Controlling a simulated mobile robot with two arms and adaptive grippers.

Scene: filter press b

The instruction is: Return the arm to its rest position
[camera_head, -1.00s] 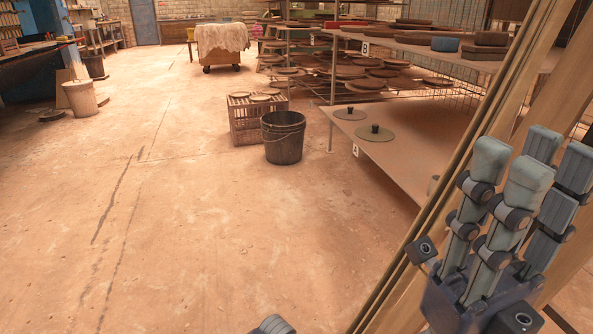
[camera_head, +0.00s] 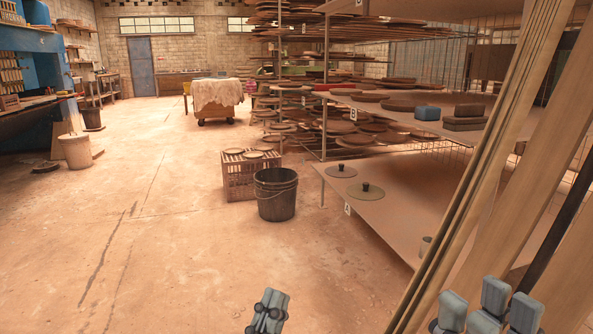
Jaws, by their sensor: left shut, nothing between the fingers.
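My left gripper (camera_head: 267,312) rises from the bottom edge, left of the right gripper. Only its grey fingers show; they are together with nothing between them. My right gripper (camera_head: 489,309) is at the bottom right corner. Its pale grey fingertips stand apart, pointing up, with nothing seen between them. The rest of both grippers and most of both arms are below the picture. Neither gripper is seen touching anything.
Tall wooden posts (camera_head: 500,165) stand close on the right, beside my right gripper. A shelf rack (camera_head: 400,205) with lids and discs fills the right side. A dark bucket (camera_head: 276,200) and a crate (camera_head: 238,180) stand on the floor.

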